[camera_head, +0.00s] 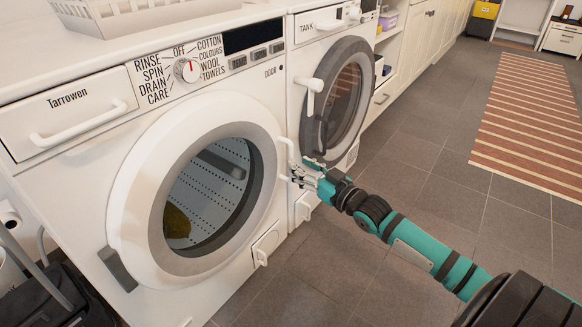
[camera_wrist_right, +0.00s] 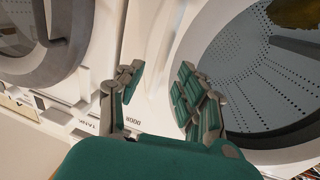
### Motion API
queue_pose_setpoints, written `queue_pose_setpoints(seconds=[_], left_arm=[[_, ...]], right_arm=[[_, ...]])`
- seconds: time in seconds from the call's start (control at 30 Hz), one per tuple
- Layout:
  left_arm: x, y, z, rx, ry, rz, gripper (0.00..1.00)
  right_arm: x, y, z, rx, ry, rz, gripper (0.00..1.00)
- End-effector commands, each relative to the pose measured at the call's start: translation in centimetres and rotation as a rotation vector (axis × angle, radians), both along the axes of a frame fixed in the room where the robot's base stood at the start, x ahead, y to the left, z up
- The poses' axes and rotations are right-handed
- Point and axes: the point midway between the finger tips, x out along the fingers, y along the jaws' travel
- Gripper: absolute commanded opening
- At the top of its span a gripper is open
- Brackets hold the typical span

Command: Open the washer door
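The white washer (camera_head: 85,185) marked "Tarrowen" stands at the left in the head view. Its round door (camera_head: 135,205) looks shut, with a dark-rimmed window. The white door handle (camera_head: 285,152) is at the door's right edge. My right gripper (camera_head: 300,175) is right at the handle's lower end. In the right wrist view my right gripper (camera_wrist_right: 158,98) has its fingers apart, with white surface showing between them. I cannot tell whether the fingers touch the handle. The washer window with its perforated drum (camera_wrist_right: 245,80) shows beside the fingers. My left gripper is not in view.
A second machine (camera_head: 340,95) with a round door and white handle stands just right of the washer, close to my gripper. A white basket (camera_head: 130,18) sits on the countertop. Open tiled floor (camera_head: 400,170) and a striped rug (camera_head: 525,120) lie at the right.

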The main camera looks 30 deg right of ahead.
Motion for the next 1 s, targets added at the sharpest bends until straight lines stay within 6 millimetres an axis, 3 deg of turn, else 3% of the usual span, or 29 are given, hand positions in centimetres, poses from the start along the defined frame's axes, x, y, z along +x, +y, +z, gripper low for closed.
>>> queue_pose_setpoints(seconds=[0.1,0.3,0.67,1.0], left_arm=[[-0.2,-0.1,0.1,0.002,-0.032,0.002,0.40],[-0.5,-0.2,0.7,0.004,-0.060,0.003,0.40],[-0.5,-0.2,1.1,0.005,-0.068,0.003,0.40],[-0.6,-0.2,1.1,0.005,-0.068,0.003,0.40]], right_arm=[[2.0,0.3,-0.2,0.001,-0.004,0.000,0.36],[4.0,0.6,-0.1,0.001,-0.002,0.000,0.36],[4.6,0.7,0.0,0.001,0.002,0.001,0.36],[4.5,0.7,0.0,0.001,0.001,0.001,0.00]])
